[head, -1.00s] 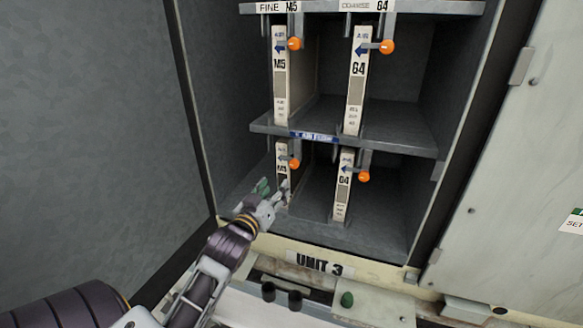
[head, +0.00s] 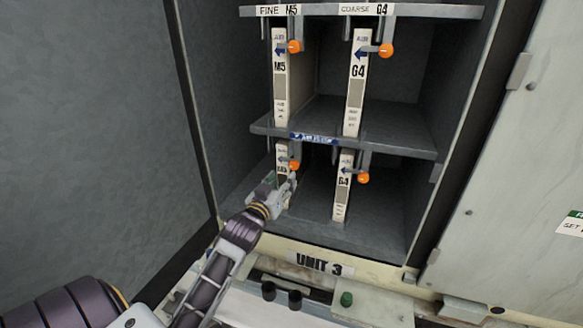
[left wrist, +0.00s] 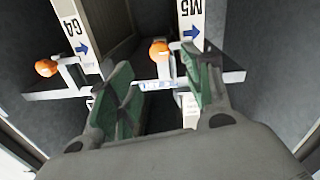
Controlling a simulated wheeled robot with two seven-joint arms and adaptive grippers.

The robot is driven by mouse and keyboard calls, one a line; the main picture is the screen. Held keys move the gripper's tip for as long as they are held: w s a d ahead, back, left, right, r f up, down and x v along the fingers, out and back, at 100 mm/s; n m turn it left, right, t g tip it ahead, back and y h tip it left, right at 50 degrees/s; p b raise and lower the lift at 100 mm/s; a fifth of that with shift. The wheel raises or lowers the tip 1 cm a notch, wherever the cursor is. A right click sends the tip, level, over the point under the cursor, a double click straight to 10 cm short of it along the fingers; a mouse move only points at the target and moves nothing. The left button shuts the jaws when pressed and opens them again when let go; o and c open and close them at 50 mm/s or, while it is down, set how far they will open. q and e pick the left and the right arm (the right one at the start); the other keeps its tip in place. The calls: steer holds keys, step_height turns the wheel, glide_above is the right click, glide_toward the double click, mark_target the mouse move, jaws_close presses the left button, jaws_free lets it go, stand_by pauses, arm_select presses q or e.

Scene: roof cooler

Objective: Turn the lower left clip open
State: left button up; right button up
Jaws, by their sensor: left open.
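The lower left clip has an orange knob (head: 294,165) and hangs under the middle shelf, in front of the lower M5 filter (head: 282,155). My left gripper (head: 284,180) is just below this knob, open, and hides part of that filter. In the left wrist view, which is turned upside down, the green-padded fingers (left wrist: 165,85) are spread apart. The orange knob (left wrist: 158,48) shows between the lines of the two fingers, with nothing held. I cannot tell whether a finger touches the clip. My right gripper is not in view.
The lower right clip (head: 363,178) stands by the lower G4 filter (head: 343,190). Two more clips with orange knobs are on the upper row. The middle shelf (head: 400,146) lies above my gripper. The cabinet's left wall (head: 110,130) is beside my arm.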

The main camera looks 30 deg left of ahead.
mark_target(293, 166)
arm_select(q)
steer(key=shift+w+a+p, duration=0.2)
steer(key=shift+w+p, duration=0.05)
steer(key=shift+w, duration=0.75)
steer(key=shift+w+a+p, duration=0.15)
steer(key=shift+w+p, duration=0.1)
steer(key=shift+w, duration=0.7)
steer(key=shift+w+a+p, duration=0.2)
steer(key=shift+w+p, duration=0.05)
steer(key=shift+w, duration=0.75)
steer(key=shift+w+a, duration=0.25)
steer(key=shift+w, duration=0.95)
steer(key=c, duration=1)
steer(key=shift+c, duration=0.2)
